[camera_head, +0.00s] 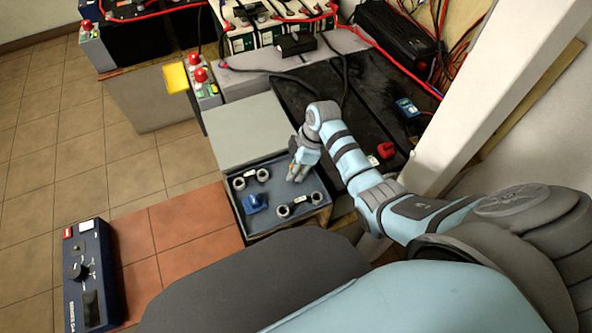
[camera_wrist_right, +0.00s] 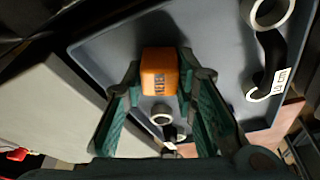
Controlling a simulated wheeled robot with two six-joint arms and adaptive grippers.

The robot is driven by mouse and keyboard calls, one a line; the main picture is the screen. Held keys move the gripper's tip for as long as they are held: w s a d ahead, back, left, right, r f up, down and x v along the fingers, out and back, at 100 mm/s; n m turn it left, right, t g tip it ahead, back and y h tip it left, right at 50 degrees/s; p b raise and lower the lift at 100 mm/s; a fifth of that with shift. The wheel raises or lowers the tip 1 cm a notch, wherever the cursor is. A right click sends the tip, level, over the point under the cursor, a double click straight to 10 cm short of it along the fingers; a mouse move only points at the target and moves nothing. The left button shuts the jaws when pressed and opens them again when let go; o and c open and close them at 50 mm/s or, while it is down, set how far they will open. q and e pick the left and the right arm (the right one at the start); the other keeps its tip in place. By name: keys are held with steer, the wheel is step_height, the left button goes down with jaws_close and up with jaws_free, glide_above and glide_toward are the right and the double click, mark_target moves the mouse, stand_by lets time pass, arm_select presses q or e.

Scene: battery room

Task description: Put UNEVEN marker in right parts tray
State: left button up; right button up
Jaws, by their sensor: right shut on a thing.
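My right gripper (camera_head: 297,173) points down over the blue-grey tray (camera_head: 278,188) near its right side in the head view. In the right wrist view, the gripper (camera_wrist_right: 159,76) is shut on an orange block-shaped marker (camera_wrist_right: 160,72) with dark lettering, partly readable as "NEVEN". The marker is between the fingertips, with the tray floor (camera_wrist_right: 108,52) behind it. I cannot tell whether it touches the tray. My left gripper is not in view.
The tray holds two dark links with ring ends (camera_head: 250,179) (camera_head: 299,206) and a blue part (camera_head: 255,203). A grey flat top (camera_head: 245,130) adjoins it behind. A white post (camera_head: 480,95) stands right of my right arm. A blue control box (camera_head: 88,275) lies left.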

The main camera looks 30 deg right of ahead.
steer(key=o, duration=0.9)
steer(key=shift+o, duration=0.2)
steer(key=p+v, duration=0.4)
steer(key=v, duration=0.8)
steer(key=shift+d, duration=0.1)
